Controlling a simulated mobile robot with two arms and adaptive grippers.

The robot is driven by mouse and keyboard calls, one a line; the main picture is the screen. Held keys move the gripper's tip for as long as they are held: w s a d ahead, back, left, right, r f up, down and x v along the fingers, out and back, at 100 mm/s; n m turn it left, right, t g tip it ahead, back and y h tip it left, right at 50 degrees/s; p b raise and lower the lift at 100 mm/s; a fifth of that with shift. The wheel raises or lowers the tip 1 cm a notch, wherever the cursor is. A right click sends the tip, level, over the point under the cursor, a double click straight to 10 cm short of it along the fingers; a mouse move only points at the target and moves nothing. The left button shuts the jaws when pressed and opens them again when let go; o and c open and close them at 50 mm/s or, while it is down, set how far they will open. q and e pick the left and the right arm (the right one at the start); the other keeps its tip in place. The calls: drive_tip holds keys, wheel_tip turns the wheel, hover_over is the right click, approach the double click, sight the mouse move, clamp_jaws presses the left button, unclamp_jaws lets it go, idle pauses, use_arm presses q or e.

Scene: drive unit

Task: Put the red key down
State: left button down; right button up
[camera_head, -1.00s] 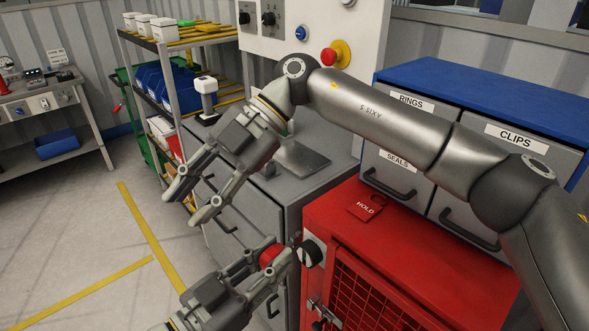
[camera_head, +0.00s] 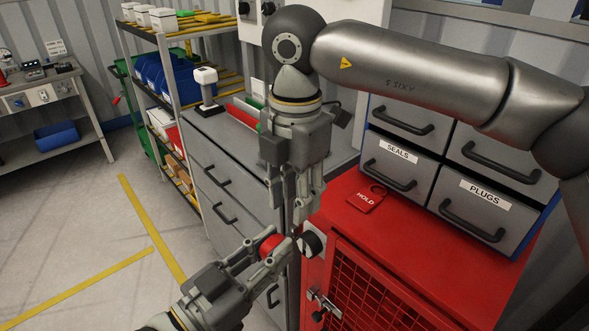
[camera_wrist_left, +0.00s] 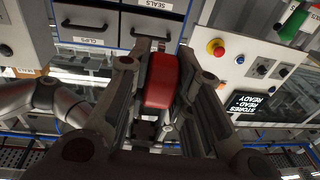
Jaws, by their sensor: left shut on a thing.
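The red key's red head (camera_head: 270,243) is between the fingers of my left gripper (camera_head: 268,248), which is shut on it beside the front corner of the red cabinet. The red head also shows in the left wrist view (camera_wrist_left: 162,80) between the two fingers; the rest of the key cannot be made out. My right gripper (camera_head: 297,212) points down just above and to the right of the key, near the cabinet corner. Its fingers overlap in the view, so their opening is unclear.
The red cabinet (camera_head: 420,235) has a black knob (camera_head: 313,243), a latch (camera_head: 322,305) and a red HOLD tag (camera_head: 366,198) on top. Grey drawers (camera_head: 395,165) stand behind it. A grey bench (camera_head: 215,128) is to the left. Open floor (camera_head: 75,240) lies further left.

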wheel_tip(320, 180, down, 6)
drive_tip(key=shift+r, duration=0.1)
idle(0.4)
drive_tip(key=shift+a, duration=0.1)
clamp_jaws()
use_arm(q)
drive_tip(key=c, duration=1.2)
unclamp_jaws()
